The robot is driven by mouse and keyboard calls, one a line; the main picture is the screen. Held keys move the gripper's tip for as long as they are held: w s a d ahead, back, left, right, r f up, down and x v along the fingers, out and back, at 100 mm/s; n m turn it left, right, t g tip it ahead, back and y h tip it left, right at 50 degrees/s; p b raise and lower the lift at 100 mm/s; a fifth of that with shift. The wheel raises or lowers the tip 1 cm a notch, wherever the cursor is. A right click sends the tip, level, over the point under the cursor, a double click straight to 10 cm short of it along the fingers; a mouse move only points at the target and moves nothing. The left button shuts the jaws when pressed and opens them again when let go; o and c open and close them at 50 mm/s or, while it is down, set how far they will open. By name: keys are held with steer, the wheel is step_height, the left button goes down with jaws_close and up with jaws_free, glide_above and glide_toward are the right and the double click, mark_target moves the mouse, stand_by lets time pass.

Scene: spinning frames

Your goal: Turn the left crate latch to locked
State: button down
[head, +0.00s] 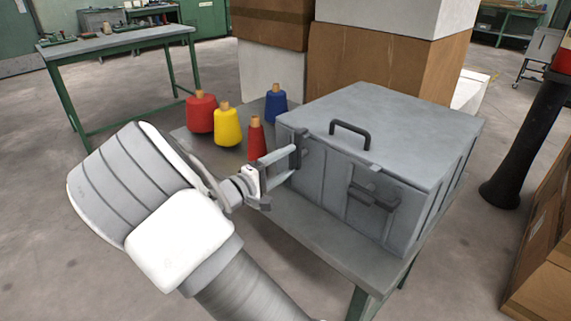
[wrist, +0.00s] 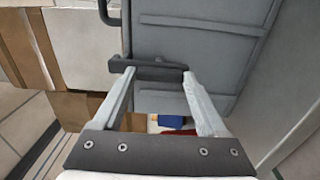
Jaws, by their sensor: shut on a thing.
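The grey crate (head: 395,135) stands closed on a green-legged table, with a dark handle on its lid. The left crate latch (head: 302,139) is a dark piece near the left end of its front face, partly hidden by my fingers. In the wrist view the latch (wrist: 155,72) is a dark bar spanning between my fingertips. My gripper (head: 293,162) is shut on this latch, with one finger at each end of the bar. I cannot tell its exact turn angle. The right latch (head: 373,195) is free, its bar lying along the front face.
Red, yellow and blue yarn cones (head: 228,125) stand on the table left of the crate, close behind my gripper. Large cardboard boxes (head: 375,65) rise behind. A black post (head: 520,140) stands at the right. The floor in front of the table is partly open.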

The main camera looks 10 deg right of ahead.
jaws_free()
steer(key=p+v, duration=0.3)
steer(key=v, duration=1.4)
steer(key=shift+s+a, duration=0.2)
steer(key=shift+a, duration=0.05)
